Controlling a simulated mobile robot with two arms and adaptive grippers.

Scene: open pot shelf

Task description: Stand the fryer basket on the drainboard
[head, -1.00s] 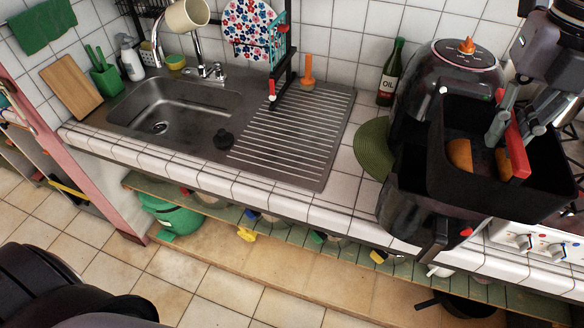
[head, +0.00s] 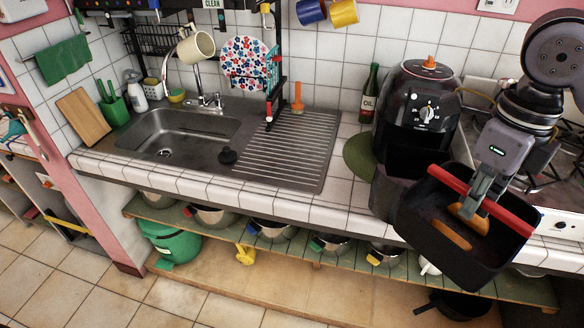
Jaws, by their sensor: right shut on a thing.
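The black fryer basket (head: 470,268) hangs at the right, in front of the counter edge, tilted. A red bar (head: 505,219) crosses its top, and brown-orange pieces (head: 447,235) show inside. My left gripper is not in view.
The black air fryer (head: 418,105) stands behind the basket, with an oil bottle (head: 369,95) and green round mat (head: 358,157) to its left. An orange-handled tool (head: 297,98) and a rack post (head: 277,60) stand at the drainboard's back.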

